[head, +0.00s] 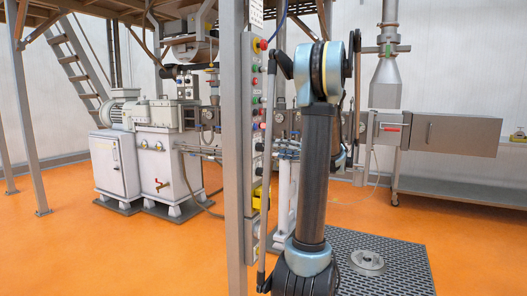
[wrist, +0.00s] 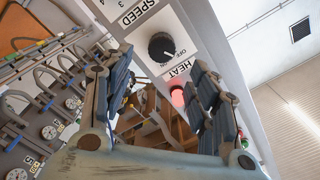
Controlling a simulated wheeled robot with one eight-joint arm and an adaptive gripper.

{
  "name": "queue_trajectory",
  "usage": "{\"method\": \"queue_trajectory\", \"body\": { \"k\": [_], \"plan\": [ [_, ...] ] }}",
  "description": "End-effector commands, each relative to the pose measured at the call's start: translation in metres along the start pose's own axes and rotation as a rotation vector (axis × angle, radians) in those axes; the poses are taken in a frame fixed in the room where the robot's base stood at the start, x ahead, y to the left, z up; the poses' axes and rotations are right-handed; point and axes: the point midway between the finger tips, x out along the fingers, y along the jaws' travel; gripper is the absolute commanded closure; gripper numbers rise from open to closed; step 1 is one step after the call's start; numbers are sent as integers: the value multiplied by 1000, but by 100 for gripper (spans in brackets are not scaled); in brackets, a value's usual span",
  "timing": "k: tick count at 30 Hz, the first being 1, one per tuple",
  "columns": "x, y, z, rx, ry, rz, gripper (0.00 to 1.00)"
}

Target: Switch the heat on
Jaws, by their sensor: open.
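In the wrist view, a black round knob (wrist: 161,46) sits on a white plate. The word HEAT is printed on the plate below the knob, and small lettering beside it includes OFF. The knob has a light pointer mark; its exact setting is hard to read. My gripper (wrist: 158,72) is open and empty, with one dark padded finger on each side of the picture. The knob shows beyond the gap between the fingertips, apart from both. In the head view, the narrow control panel (head: 254,150) stands left of my arm; the gripper cannot be made out there.
Above the knob is a SPEED label (wrist: 138,12) with numbers. A pinkish-red round part (wrist: 178,97) lies below the plate, partly behind the right finger. Gauges and hoses (wrist: 45,130) are at left. A grey post (head: 234,150) stands close to the panel.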

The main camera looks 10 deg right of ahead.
Motion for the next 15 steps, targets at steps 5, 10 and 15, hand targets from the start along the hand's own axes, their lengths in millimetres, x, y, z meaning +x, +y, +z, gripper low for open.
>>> {"method": "queue_trajectory", "body": {
  "k": [5, 10, 15],
  "plan": [
    [30, -1, 1, 0, -3, -2, 46],
    [56, 0, 0, 0, -2, -1, 46],
    [76, 0, 0, 0, -2, -1, 46]
  ]
}}
